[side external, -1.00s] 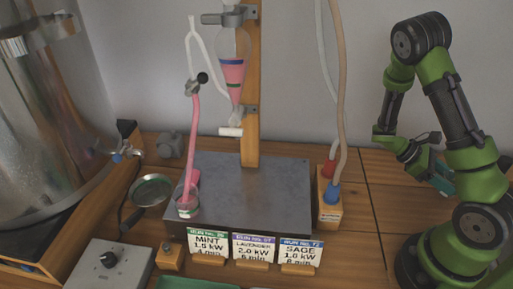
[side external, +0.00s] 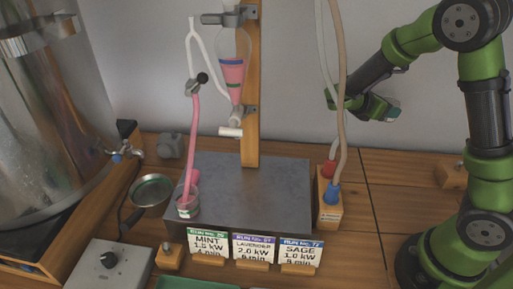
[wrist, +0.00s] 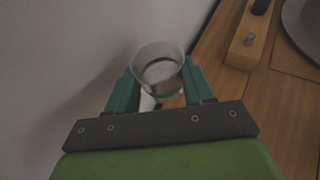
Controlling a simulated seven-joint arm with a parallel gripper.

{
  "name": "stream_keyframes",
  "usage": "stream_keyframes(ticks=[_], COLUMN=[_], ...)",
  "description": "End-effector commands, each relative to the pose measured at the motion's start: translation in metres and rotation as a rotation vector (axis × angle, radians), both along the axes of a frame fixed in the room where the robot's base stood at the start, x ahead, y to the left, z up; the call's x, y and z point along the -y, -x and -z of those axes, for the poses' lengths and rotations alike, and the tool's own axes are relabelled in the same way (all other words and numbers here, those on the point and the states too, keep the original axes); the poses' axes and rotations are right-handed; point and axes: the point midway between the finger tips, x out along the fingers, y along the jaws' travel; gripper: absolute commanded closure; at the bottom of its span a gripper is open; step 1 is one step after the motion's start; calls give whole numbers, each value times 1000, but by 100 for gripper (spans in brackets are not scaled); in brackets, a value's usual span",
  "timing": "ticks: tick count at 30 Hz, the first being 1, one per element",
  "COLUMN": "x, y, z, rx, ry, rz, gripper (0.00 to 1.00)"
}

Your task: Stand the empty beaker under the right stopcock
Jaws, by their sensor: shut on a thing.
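In the wrist view the clear glass beaker (wrist: 158,66) looks empty and sits between the two teal fingers of my gripper (wrist: 160,84), which are shut on it. In the side view my gripper (side external: 340,98) is raised at the right, beside the hanging tubes; the beaker cannot be made out there. The right stopcock (side external: 231,132), with a white handle, is under the glass funnel (side external: 233,75) holding pink and dark layers. Below it is the dark metal plate (side external: 250,185).
Two hoses (side external: 341,90) hang between my gripper and the funnel, down to a wooden block (side external: 329,205) with red and blue fittings. The plate's middle and right are clear.

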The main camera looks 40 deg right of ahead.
Motion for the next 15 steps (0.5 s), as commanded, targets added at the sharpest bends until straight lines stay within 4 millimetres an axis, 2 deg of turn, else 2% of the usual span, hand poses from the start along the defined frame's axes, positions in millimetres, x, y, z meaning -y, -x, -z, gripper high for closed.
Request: stream_keyframes(ticks=[1, 6, 12, 15], x=[-9, -41, -86, -109], y=[-19, -68, -105, -116], z=[-15, -61, -118, -148], rx=[9, 9, 10, 9], ry=[-2, 1, 4, 7], rz=[-107, -424, -753, -921], gripper=[83, 83, 83, 83])
